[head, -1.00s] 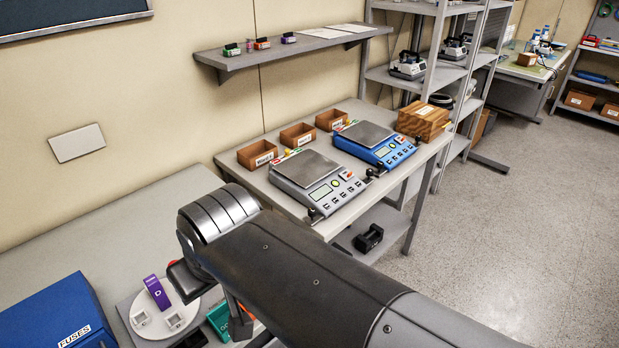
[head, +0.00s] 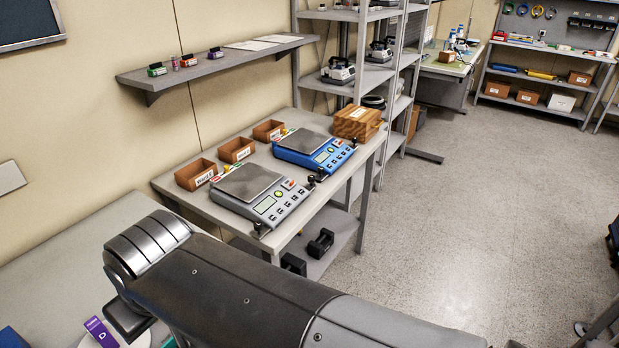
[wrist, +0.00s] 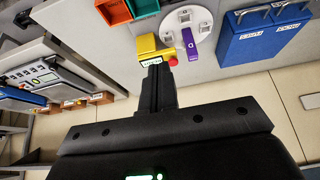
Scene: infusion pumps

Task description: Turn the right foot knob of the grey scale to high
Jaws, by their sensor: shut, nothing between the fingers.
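The grey scale (head: 288,207) stands on the workbench in the head view, with a flat weighing plate and a keypad front. Its right foot knob (head: 311,181) is a small dark knob at the right front corner; its setting is too small to read. Another dark knob (head: 259,227) is at its left front corner. In the wrist view, the grey scale (wrist: 42,82) shows at the left edge, apart from my gripper. My gripper (wrist: 156,68) is shut and empty, with a yellow box with a red button (wrist: 146,46) beyond its tips. The head view does not show the fingers.
A blue scale (head: 318,152) stands close behind the grey one. Brown bins (head: 237,150) line the wall side, and a wooden box (head: 357,123) is at the far end. A purple item (wrist: 191,45) and blue case (wrist: 262,32) are near my gripper.

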